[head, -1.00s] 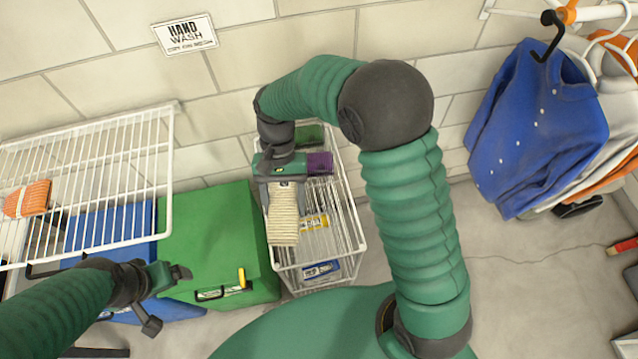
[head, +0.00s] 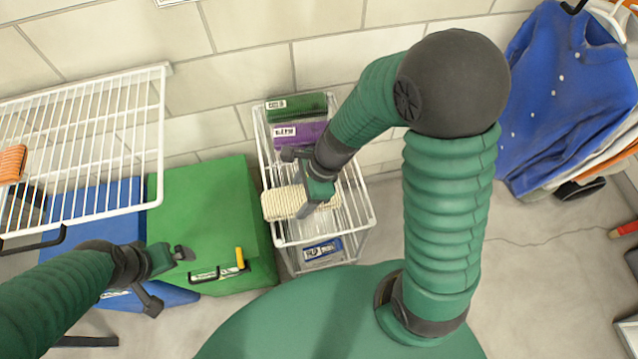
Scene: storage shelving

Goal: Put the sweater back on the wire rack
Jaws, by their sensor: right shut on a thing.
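The sweater, a folded cream knitted bundle (head: 284,203), is in my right gripper (head: 308,198), which is shut on its right part. The bundle lies across the top front of a white wire rack (head: 372,212); I cannot tell whether it rests on it or hangs just above. The gripper and forearm hide part of the bundle and rack. My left gripper (head: 168,279) is open and empty, in front of the green box at the lower left.
A green bundle (head: 297,106) and a purple one (head: 298,134) sit at the rack's back. A blue packet (head: 322,251) is low at its front. A green box (head: 200,215) and white wire shelf (head: 163,130) stand left. Hanging clothes (head: 565,90) are at right.

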